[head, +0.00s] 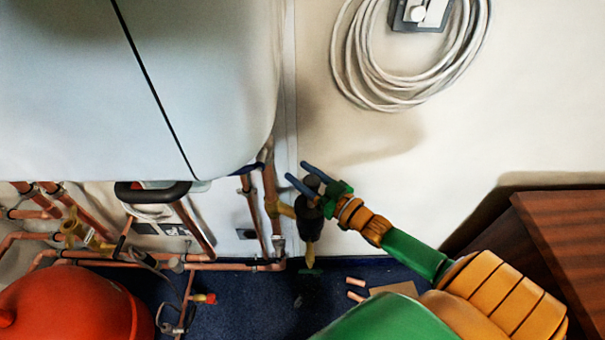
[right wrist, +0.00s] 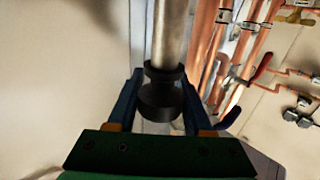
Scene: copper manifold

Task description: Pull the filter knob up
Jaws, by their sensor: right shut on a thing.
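The filter (head: 308,208) is a dark upright body joined by brass fittings to the copper pipe near the wall corner. My right gripper (head: 298,172) reaches it from the right, its two blue fingers at the top of the filter. In the right wrist view the black, flared filter knob (right wrist: 160,98) sits between the blue fingers of my right gripper (right wrist: 162,80), which are shut on it. A grey metal cylinder (right wrist: 170,35) runs on from the knob. In the head view the fingers and green palm partly hide the knob. My left gripper is not in view.
A white boiler casing (head: 150,85) hangs at upper left, with copper pipes (head: 160,264) below. A red tank (head: 75,305) stands at lower left. A coiled white cable (head: 370,85) hangs on the wall. Wooden furniture (head: 565,235) stands at right. Copper offcuts (head: 356,295) lie on the blue floor.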

